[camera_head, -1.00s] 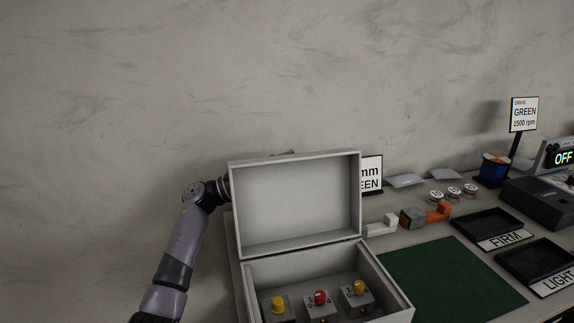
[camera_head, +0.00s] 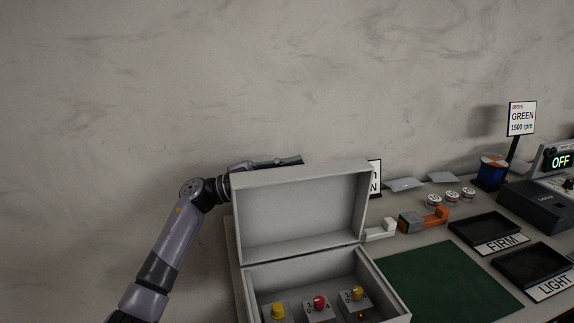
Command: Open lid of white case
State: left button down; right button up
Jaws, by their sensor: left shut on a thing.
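The white case (camera_head: 388,289) stands on the table with its lid (camera_head: 300,212) raised, roughly upright at the back, inner face toward me. Inside are small grey blocks with two yellow knobs (camera_head: 278,310) (camera_head: 357,293) and one red knob (camera_head: 319,302). The front of the case is cut off by the picture edge. My left arm comes up on the left and reaches behind the lid. My left gripper (camera_head: 284,161) shows just above the lid's top edge and is shut on the lid; its contact is mostly hidden. My right gripper is out of view.
A green mat (camera_head: 440,282) lies right of the case. Beyond it are black trays marked FIRM (camera_head: 485,229) and LIGHT (camera_head: 535,262). An orange-and-grey tool (camera_head: 424,220) and a partly hidden sign (camera_head: 375,178) stand near the lid's right side. The wall is behind.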

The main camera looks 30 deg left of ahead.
pick_arm(q)
jog(key=shift+s+d+r+m+g, duration=0.4)
jog(key=shift+s+d+m, duration=0.2)
jog(key=shift+d+m, duration=0.1)
jog(key=shift+f, duration=0.1)
jog(key=c, duration=2)
grip_release()
jog(key=shift+o, duration=0.2)
jog(key=shift+a, duration=0.15)
jog(key=v, duration=1.1)
jog(key=shift+s+a+f, duration=0.2)
jog(key=shift+a+f, duration=0.05)
jog(key=shift+a, duration=0.05)
